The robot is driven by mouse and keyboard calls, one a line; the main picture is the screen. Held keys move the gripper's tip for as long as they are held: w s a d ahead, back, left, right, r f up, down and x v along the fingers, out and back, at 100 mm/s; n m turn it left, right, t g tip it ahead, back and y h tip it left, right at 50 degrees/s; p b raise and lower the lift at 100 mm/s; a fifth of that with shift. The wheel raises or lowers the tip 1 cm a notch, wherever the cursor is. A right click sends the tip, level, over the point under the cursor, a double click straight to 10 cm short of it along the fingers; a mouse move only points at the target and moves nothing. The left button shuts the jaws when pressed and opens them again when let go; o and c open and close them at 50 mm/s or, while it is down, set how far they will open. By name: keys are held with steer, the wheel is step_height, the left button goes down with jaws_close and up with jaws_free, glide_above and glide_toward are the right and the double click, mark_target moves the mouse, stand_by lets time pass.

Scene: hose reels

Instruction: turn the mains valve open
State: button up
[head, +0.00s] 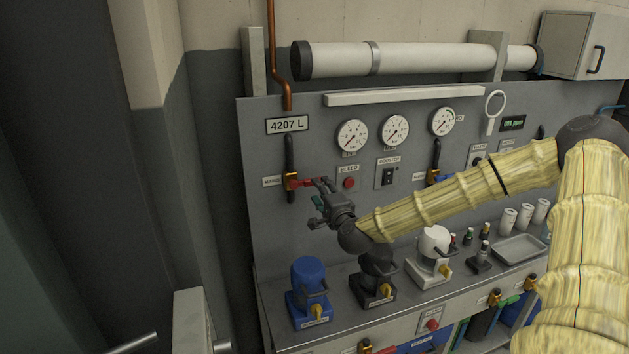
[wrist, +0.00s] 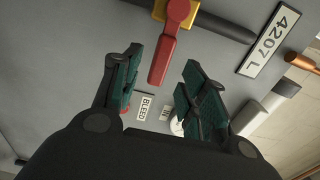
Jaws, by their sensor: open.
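The mains valve (head: 291,182) sits at the left of the grey panel, a brass body on a dark vertical pipe. Its red lever (head: 309,182) points right, across the pipe. In the wrist view the red lever (wrist: 163,58) reaches down from the brass body (wrist: 160,10) toward the space between my fingers. My gripper (head: 319,205) is open and empty, just right of and below the valve in the head view. In the wrist view the fingers (wrist: 160,92) stand on both sides of the lever's end line. I cannot tell whether either finger touches the lever.
A red BLEED button (head: 349,183) is close to the right of my gripper. Gauges (head: 352,136) are above it. Blue (head: 309,285), black (head: 374,279) and white (head: 434,247) pump-like units stand on the bench below. A 4207 L plate (head: 288,125) is above the valve.

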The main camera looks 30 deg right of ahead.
mark_target(308, 182)
steer(key=shift+p+x, duration=1.05)
steer(key=shift+x, duration=2.2)
steer(key=shift+d, duration=0.15)
steer(key=shift+c, duration=0.2)
jaws_close()
